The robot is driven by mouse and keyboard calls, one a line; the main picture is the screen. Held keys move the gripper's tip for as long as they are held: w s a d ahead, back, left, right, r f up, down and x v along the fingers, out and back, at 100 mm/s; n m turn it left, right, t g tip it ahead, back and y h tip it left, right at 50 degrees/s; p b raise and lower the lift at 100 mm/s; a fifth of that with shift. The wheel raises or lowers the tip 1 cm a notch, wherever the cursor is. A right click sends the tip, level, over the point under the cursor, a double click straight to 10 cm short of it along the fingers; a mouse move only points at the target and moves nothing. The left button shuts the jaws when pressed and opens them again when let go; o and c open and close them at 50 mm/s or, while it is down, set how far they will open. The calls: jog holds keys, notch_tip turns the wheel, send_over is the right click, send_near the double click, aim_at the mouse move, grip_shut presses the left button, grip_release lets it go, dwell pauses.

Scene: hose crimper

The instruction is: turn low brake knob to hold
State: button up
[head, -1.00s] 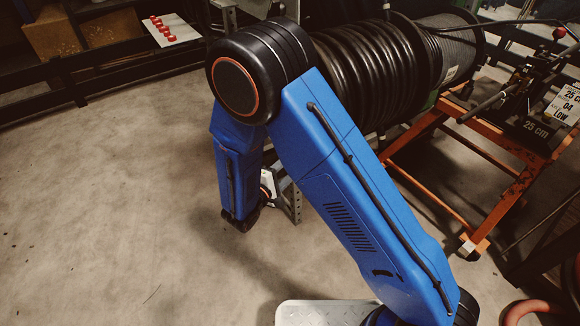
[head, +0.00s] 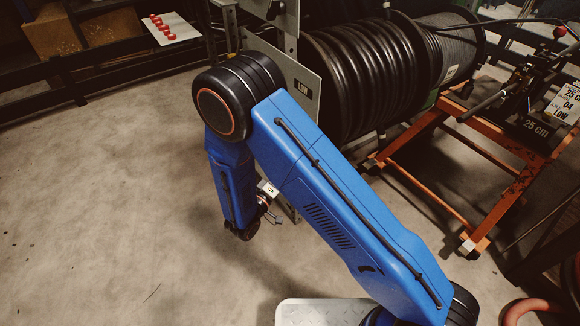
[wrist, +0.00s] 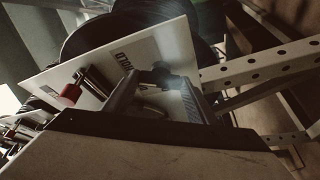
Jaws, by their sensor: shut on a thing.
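My gripper (head: 268,205) is small and partly hidden behind the forearm there.
A red-capped peg or knob (wrist: 70,92) is left of the fingers. A perforated metal bar (wrist: 265,65) runs to the right. The black hose reel (head: 365,80) and orange stand (head: 430,165) are at the right. Open floor (head: 100,200) lies to the left.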

dwell(0.4)
jog(key=o, duration=1.1)
jog(key=shift+c, duration=0.2)
jog(key=v, duration=1.7)
jog(key=shift+a, duration=0.25)
jog(key=shift+s+f, duration=0.15)
